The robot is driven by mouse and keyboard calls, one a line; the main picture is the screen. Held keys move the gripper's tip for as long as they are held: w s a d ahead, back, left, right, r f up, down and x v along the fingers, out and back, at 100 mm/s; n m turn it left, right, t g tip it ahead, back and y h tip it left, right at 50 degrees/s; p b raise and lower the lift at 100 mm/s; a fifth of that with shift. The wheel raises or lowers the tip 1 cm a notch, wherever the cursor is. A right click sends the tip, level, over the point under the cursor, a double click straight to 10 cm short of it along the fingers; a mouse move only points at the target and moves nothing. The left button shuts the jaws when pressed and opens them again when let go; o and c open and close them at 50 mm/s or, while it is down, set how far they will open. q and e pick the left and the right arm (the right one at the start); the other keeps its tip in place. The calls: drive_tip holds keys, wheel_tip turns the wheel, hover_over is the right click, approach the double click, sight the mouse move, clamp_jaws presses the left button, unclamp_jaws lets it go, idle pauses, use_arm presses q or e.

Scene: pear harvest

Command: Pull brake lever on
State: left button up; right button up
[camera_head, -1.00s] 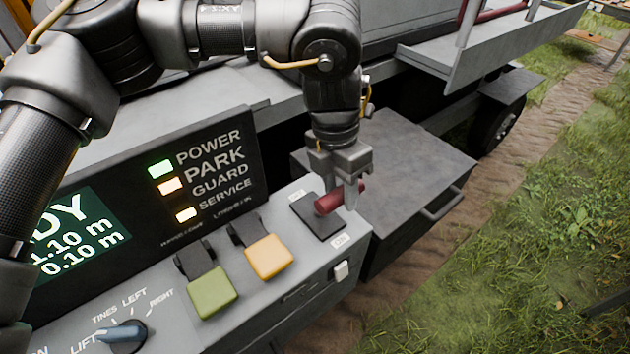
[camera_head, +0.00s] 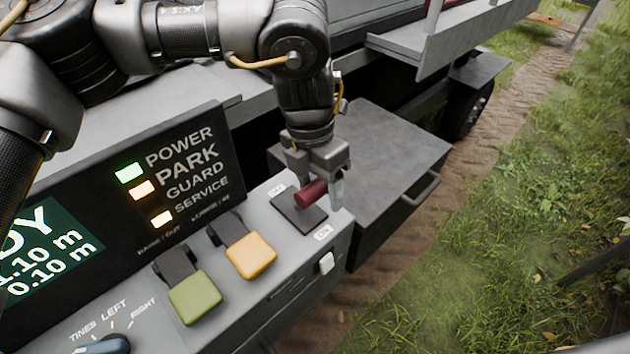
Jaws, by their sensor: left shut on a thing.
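The brake lever (camera_head: 309,194) has a dark red cylindrical grip and stands over a dark slot plate (camera_head: 299,218) at the right end of the grey control panel. A small OFF label is at the plate's far end and an ON label (camera_head: 323,233) at its near end. My left gripper (camera_head: 320,184) comes down from above and is shut on the red grip, one finger showing on its right side. The lever's lower part is hidden, so its exact position between the labels is unclear. My right gripper is not in view.
A yellow switch (camera_head: 251,256) and a green switch (camera_head: 195,298) sit left of the lever, with a rotary knob (camera_head: 103,345) further left. A display (camera_head: 190,180) with lit PARK indicators rises behind. A white rocker (camera_head: 326,263) is on the panel's front. A dark box (camera_head: 385,150) stands behind.

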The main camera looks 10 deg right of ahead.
use_arm(q)
drive_tip(key=shift+s+d+f, duration=0.15)
drive_tip(key=shift+s, duration=0.1)
drive_tip(key=shift+w+r, duration=0.1)
drive_tip(key=shift+r, duration=0.15)
wheel_tip(320, 180, up, 10)
drive_tip(key=w+a+b, duration=0.1)
drive_tip(key=shift+w+a+r, duration=0.15)
drive_tip(key=shift+w+r, duration=0.1)
drive_tip(key=shift+w, duration=0.1)
drive_tip(key=shift+a, duration=0.1)
